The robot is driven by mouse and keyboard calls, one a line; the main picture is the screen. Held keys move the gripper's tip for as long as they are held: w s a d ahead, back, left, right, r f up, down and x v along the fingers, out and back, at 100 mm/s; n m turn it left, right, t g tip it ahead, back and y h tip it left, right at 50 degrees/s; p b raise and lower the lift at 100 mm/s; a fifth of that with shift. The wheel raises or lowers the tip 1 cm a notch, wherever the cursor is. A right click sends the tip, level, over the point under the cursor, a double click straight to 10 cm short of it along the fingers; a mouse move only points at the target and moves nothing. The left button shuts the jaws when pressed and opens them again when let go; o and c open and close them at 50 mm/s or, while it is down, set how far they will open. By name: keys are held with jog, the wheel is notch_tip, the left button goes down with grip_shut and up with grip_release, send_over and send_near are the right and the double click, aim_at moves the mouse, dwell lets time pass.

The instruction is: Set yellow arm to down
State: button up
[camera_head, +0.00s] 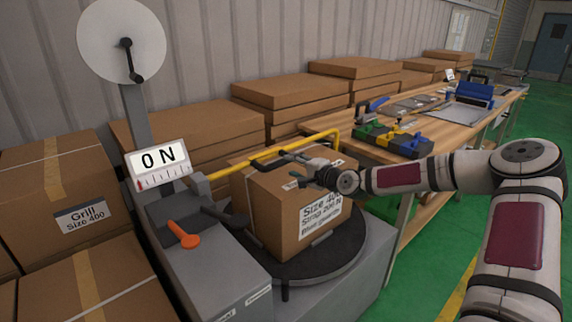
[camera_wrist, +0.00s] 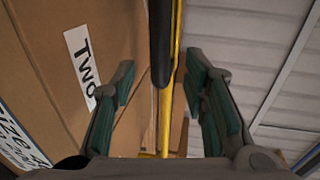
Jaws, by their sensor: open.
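The yellow arm (camera_head: 235,167) is a thin bar running from the grey machine over the far side of a cardboard box (camera_head: 265,215), raised to about the height of the box top. It also shows in the wrist view (camera_wrist: 172,75) as an upright yellow line with a dark rod (camera_wrist: 159,40) beside it. My gripper (camera_head: 275,160) is above the box top, close to the yellow arm. In the wrist view my gripper (camera_wrist: 162,80) is open, with the bar and rod between its fingers. Whether a finger touches the bar, I cannot tell.
The box stands on a black turntable (camera_head: 300,268). Boxes (camera_head: 85,215) are stacked left and behind. A workbench (camera_head: 365,152) with tools stands to the right.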

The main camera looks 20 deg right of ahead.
jog(key=shift+v, duration=2.8)
jog(key=s+a+f+n+g+h+p, duration=0.1)
jog(key=s+a+f+n+g+p, duration=0.2)
jog(key=s+a+n+g, duration=0.7)
jog(key=s+a+r+n+h+p, duration=0.1)
jog(key=s+a+r+p, duration=0.1)
jog(key=s+r, duration=0.6)
jog(key=s+a+r+n+h+p, duration=0.1)
jog(key=s+r, duration=0.7)
jog(key=s, duration=0.9)
jog(key=s+a+r+n+g+h+p, duration=0.1)
jog(key=s+a+r+n+p, duration=0.1)
jog(key=s+r, duration=0.6)
jog(key=s+a, duration=0.1)
jog(key=s, duration=0.4)
jog(key=shift+a+r+n+p, duration=0.3)
jog(key=shift+r, duration=0.1)
